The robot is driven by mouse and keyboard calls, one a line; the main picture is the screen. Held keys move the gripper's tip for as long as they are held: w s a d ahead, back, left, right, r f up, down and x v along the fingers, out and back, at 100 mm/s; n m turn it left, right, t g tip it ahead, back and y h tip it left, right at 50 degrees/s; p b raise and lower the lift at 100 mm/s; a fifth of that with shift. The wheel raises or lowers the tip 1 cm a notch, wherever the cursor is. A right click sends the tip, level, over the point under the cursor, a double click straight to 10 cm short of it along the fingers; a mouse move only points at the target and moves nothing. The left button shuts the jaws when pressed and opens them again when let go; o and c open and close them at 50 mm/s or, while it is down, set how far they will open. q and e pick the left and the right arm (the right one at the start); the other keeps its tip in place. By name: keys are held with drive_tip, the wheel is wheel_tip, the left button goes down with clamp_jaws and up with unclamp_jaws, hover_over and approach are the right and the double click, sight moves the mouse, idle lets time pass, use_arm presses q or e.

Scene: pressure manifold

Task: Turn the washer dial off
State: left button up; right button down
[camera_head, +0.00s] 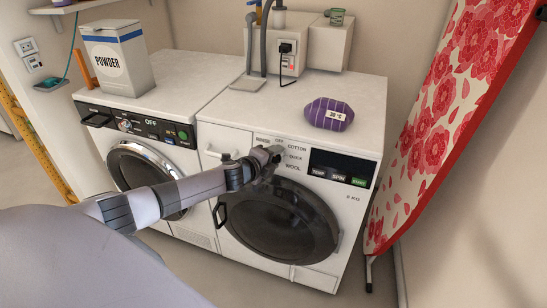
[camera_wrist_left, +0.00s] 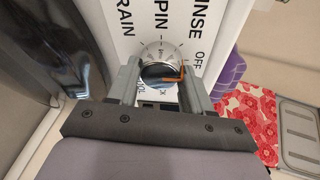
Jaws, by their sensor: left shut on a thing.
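The washer (camera_head: 345,205) is the right-hand white machine, with a dark round door and a control panel. Its dial (camera_wrist_left: 158,70) is a round silver knob with an orange mark, seen in the left wrist view. My left gripper (camera_head: 272,153) is at the panel in the head view and hides most of the dial there. In the wrist view its fingers (camera_wrist_left: 160,74) stand on both sides of the dial and are shut on it. The orange mark is on the dial's right side, near the OFF label (camera_wrist_left: 198,60); its exact setting is unclear. My right gripper is not in view.
A second white machine (camera_head: 190,75) with a powder box (camera_head: 118,62) on top stands left. A purple striped pouch (camera_head: 329,114) lies on the washer. A red floral ironing board (camera_head: 450,120) leans at the right. The washer's door handle (camera_head: 220,214) sticks out below my arm.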

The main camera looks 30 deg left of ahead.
sight(275, 157)
use_arm(q)
drive_tip(key=o, duration=1)
drive_tip(key=shift+o, duration=0.2)
drive_tip(key=shift+s+r, duration=0.15)
drive_tip(key=shift+s, duration=0.4)
drive_tip(key=p+v, duration=0.1)
drive_tip(key=v, duration=0.2)
drive_tip(key=shift+s+r, duration=0.15)
drive_tip(key=shift+s, duration=0.25)
drive_tip(key=shift+v, duration=1.1)
drive_tip(key=shift+d, duration=0.1)
